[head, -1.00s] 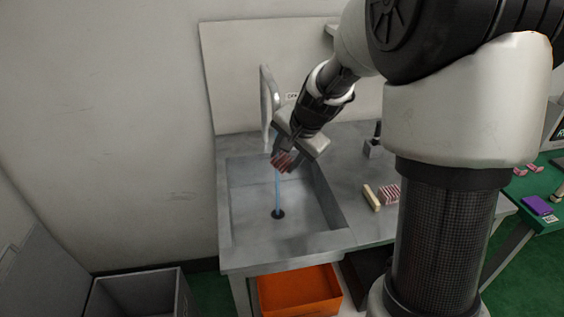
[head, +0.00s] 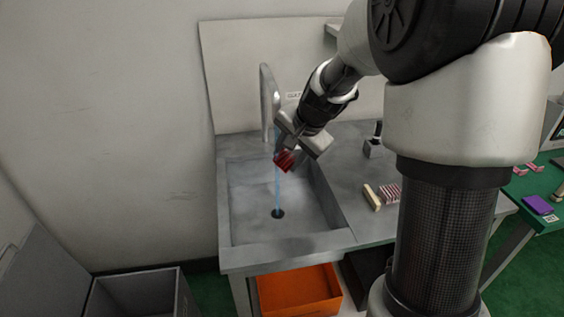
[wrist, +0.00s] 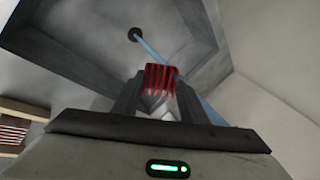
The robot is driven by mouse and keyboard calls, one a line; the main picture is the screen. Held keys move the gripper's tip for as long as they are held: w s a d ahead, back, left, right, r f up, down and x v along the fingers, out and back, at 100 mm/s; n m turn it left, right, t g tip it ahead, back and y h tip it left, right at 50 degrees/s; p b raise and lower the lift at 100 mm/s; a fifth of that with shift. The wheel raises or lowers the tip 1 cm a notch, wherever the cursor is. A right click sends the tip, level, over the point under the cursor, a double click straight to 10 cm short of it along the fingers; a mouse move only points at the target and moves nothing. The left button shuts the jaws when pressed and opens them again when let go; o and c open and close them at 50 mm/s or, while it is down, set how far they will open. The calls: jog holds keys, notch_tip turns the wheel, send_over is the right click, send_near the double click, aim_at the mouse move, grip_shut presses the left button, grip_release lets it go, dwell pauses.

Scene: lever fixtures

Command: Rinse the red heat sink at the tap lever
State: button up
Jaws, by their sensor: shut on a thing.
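The red heat sink (head: 284,161) is held over the sink (head: 245,205), at the stream of water (head: 278,190) that falls from the tap (head: 265,100) to the drain. My gripper (head: 288,152) is shut on it. In the wrist view, the finned heat sink (wrist: 160,77) sits between the two fingers of my gripper (wrist: 158,95), and the blue stream (wrist: 165,52) passes close behind it. Its fins look clean dark red. The tap's lever is not clearly seen; my wrist covers that area.
On the counter to the right lie a pale wooden block (head: 371,197) and a striped red and white piece (head: 389,194). A small grey fixture with a black handle (head: 375,146) stands behind them. An orange bin (head: 300,291) is below. A grey bin (head: 135,294) stands at left.

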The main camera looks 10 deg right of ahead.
jog(key=shift+a, duration=0.15)
jog(key=shift+s+a, duration=0.25)
jog(key=shift+a, duration=0.1)
jog(key=shift+s, duration=0.1)
jog(key=s+d+b, duration=0.2)
jog(key=s+b, duration=0.1)
jog(key=s, duration=0.4)
jog(key=shift+s+d, duration=0.15)
jog(key=shift+d, duration=0.25)
dwell(1.2)
jog(key=s+d+r+p, duration=0.1)
jog(key=s+r+p, duration=0.1)
jog(key=s+r, duration=0.2)
jog(key=shift+s+d, duration=0.35)
jog(key=shift+d, duration=0.05)
jog(key=shift+w+f, duration=0.1)
dwell(0.4)
